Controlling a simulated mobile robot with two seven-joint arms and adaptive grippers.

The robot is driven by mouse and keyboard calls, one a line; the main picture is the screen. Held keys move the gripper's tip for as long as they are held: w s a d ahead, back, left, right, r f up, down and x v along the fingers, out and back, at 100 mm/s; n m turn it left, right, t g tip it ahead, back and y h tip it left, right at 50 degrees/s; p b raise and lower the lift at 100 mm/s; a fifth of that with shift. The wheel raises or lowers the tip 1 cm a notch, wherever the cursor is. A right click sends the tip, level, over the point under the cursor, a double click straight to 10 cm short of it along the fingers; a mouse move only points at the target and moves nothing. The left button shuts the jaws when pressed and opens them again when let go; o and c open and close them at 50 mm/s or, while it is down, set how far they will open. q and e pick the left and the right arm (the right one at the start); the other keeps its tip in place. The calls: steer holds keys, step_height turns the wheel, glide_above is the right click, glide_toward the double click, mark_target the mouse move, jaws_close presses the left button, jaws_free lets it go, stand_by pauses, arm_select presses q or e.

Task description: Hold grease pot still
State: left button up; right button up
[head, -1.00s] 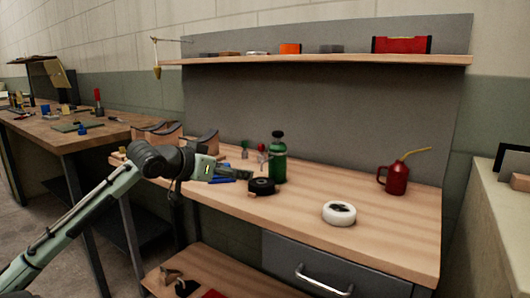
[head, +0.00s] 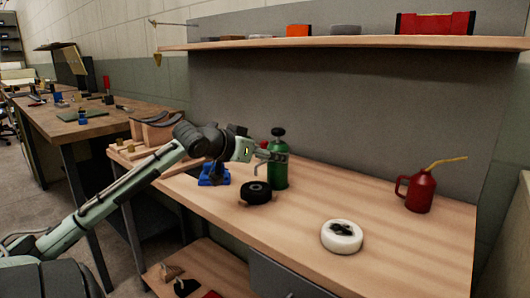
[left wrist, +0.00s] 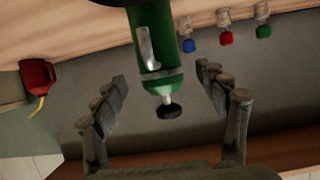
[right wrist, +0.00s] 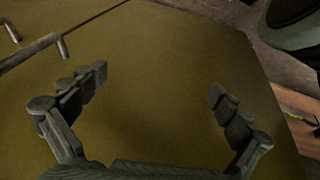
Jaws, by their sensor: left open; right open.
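A green bottle-shaped pot with a black knob (head: 277,176) stands upright on the workbench; I cannot read any label that names it as the grease pot. In the left wrist view the pot (left wrist: 157,40) appears upside down, between my left fingers. My left gripper (head: 276,156) is open, its fingers on either side of the pot with visible gaps in the left wrist view. My right gripper (right wrist: 158,82) is open and empty above a plain yellow-brown surface. It is outside the head view.
A black roll (head: 256,192) lies just in front of the pot. A white ring-shaped item with a dark centre (head: 341,237) and a red oil can (head: 419,190) stand farther right. A blue item (head: 213,174) is left of the pot. The shelf (head: 350,43) runs above.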

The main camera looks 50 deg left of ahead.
arm_select(q)
steer(key=shift+x, duration=2.65)
arm_select(e)
steer(key=shift+v, duration=0.75)
arm_select(q)
steer(key=shift+c, duration=0.6)
arm_select(e)
steer(key=shift+s+d, duration=0.1)
steer(key=shift+d, duration=0.1)
arm_select(q)
jaws_close()
